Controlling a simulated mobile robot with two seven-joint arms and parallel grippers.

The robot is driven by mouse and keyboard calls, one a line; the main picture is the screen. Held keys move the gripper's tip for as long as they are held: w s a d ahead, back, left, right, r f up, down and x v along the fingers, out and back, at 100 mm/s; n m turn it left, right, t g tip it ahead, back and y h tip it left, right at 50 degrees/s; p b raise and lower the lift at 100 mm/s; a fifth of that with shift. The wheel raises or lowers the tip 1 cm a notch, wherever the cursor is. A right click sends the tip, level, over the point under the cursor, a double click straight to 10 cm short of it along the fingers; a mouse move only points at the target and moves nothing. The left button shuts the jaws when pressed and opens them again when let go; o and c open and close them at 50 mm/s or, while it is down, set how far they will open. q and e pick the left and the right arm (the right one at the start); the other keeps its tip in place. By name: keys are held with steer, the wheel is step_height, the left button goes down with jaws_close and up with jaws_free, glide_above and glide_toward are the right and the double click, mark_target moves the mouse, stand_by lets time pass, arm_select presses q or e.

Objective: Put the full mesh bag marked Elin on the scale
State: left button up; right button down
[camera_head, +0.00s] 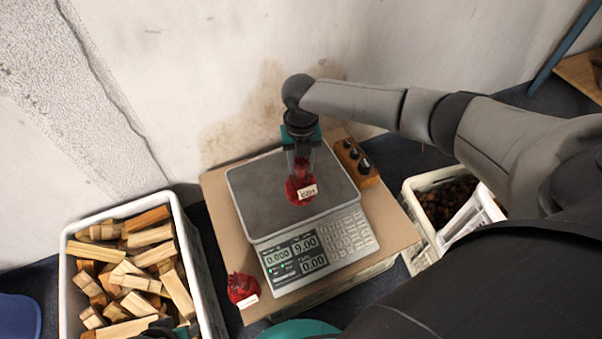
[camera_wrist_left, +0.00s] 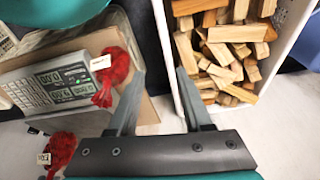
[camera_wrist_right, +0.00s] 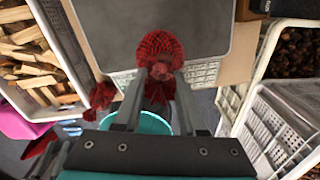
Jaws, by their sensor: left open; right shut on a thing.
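My right gripper (camera_head: 302,166) is shut on a red mesh bag (camera_head: 299,190) with a white name label, which seems to read Elin. The bag is over the grey plate of the scale (camera_head: 258,205); I cannot tell whether it touches. In the right wrist view the full bag (camera_wrist_right: 160,48) sits between the fingertips (camera_wrist_right: 158,75). The scale's display (camera_head: 293,257) appears to read 0.000. Another labelled red bag (camera_head: 242,287) lies on the cardboard beside the scale, also in the left wrist view (camera_wrist_left: 113,78). My left gripper (camera_wrist_left: 160,80) is open and empty.
A white crate of wood pieces (camera_head: 69,290) stands at the left. A white crate of chestnuts (camera_head: 421,226) is at the right. A wooden block with dark knobs (camera_head: 357,163) stands beside the scale. The wall is close behind.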

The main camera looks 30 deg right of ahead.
mark_target(301, 175)
step_height(301, 175, down, 3)
steer(key=shift+r+b, duration=0.2)
steer(key=shift+b, duration=0.45)
arm_select(q)
steer(key=shift+w+r+t, duration=0.15)
steer(key=shift+w+r, duration=0.1)
steer(key=shift+r, duration=0.65)
steer(key=shift+w+r+t, duration=0.15)
steer(key=shift+w+r, duration=0.05)
steer(key=shift+r, duration=0.7)
arm_select(e)
steer(key=shift+f, duration=0.4)
steer(key=shift+f, duration=0.2)
steer(key=shift+c, duration=2.4)
jaws_free()
arm_select(q)
steer(key=shift+r, duration=0.2)
arm_select(e)
steer(key=shift+r, duration=0.1)
